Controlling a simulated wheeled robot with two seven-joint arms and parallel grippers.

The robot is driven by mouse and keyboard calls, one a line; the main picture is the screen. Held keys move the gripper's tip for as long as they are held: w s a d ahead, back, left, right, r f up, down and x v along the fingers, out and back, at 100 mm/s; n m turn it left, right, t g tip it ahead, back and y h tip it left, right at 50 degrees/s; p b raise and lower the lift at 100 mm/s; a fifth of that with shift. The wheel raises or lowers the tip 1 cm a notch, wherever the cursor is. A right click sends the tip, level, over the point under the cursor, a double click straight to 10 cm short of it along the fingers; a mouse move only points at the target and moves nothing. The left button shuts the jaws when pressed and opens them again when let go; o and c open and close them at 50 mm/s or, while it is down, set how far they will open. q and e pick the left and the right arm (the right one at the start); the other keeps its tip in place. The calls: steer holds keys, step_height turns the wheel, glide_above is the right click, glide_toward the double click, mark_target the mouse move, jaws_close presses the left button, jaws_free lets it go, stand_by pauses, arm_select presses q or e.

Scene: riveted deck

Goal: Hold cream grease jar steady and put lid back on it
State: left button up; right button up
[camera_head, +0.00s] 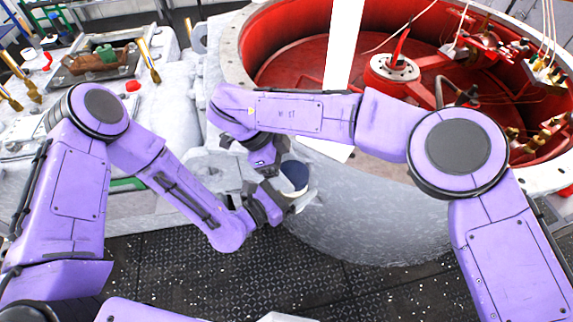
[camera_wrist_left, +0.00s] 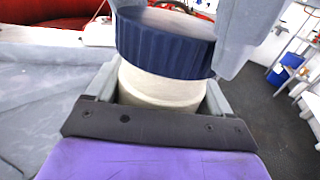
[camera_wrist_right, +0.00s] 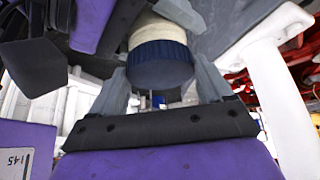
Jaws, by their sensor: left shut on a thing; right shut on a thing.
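The cream grease jar (camera_wrist_left: 160,90) is between the fingers of my left gripper (camera_wrist_left: 158,100), which is shut on its body. The dark blue ribbed lid (camera_wrist_left: 165,45) is at the jar's mouth and looks tilted, lower at the right in the left wrist view. I cannot tell whether it touches the rim all round. My right gripper (camera_wrist_right: 160,85) is shut on the lid, with the cream jar (camera_wrist_right: 155,32) beyond it in the right wrist view. In the head view, the lid (camera_head: 294,177) shows beside my left gripper (camera_head: 275,205) and right gripper (camera_head: 278,172), partly hidden by them.
A large round grey housing (camera_head: 370,215) with a red interior stands close to the right of the grippers. A grey machine block (camera_head: 165,110) with brass fittings and a tray (camera_head: 97,70) lies to the left. Dark patterned deck (camera_head: 190,280) is open below.

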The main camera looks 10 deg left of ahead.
steer(key=shift+f, duration=0.55)
stand_by(0.4)
